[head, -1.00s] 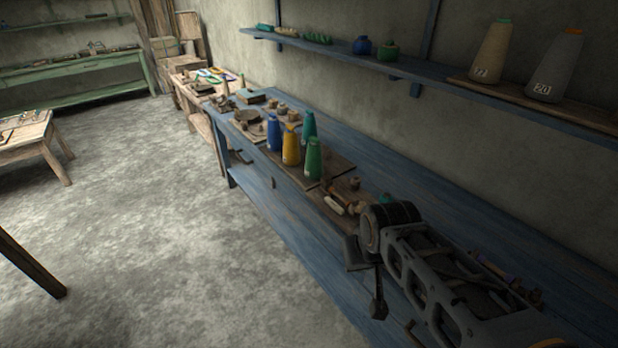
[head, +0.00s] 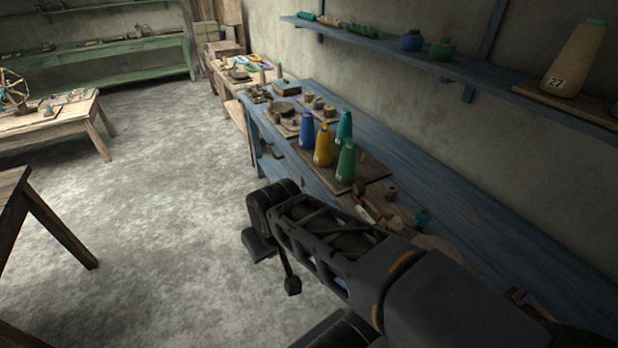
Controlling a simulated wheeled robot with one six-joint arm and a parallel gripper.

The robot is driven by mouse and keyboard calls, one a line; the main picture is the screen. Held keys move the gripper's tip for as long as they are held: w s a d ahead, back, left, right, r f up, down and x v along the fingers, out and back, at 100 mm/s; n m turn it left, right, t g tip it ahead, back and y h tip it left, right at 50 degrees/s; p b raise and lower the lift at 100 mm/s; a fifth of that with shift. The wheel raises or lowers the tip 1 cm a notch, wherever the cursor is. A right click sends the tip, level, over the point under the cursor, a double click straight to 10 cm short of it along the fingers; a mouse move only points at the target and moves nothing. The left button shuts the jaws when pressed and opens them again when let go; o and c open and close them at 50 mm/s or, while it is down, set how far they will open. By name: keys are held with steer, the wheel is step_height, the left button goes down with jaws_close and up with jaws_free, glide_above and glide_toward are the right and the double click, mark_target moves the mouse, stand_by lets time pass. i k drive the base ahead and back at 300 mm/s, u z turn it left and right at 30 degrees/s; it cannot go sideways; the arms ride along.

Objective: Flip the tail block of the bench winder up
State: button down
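I cannot pick out the bench winder or its tail block for certain. Small brown wooden parts (head: 522,298) show on the blue bench (head: 470,215) at the lower right, mostly hidden by my arm; I cannot tell what they belong to. My dark arm reaches from the lower right toward the middle of the head view. Dark parts hang below its far end, over the floor in front of the bench. My gripper's fingers cannot be made out clearly, and nothing held shows.
Blue (head: 306,130), yellow (head: 323,145), teal (head: 344,127) and green (head: 346,162) cones stand on the bench. A shelf (head: 470,75) runs above. A wooden table (head: 60,125) stands left, another table edge (head: 12,195) nearer. Grey floor (head: 170,190) between is open.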

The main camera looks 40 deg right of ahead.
mark_target(358, 188)
steer(key=u, duration=0.05)
steer(key=i, duration=0.9)
steer(key=z, duration=0.3)
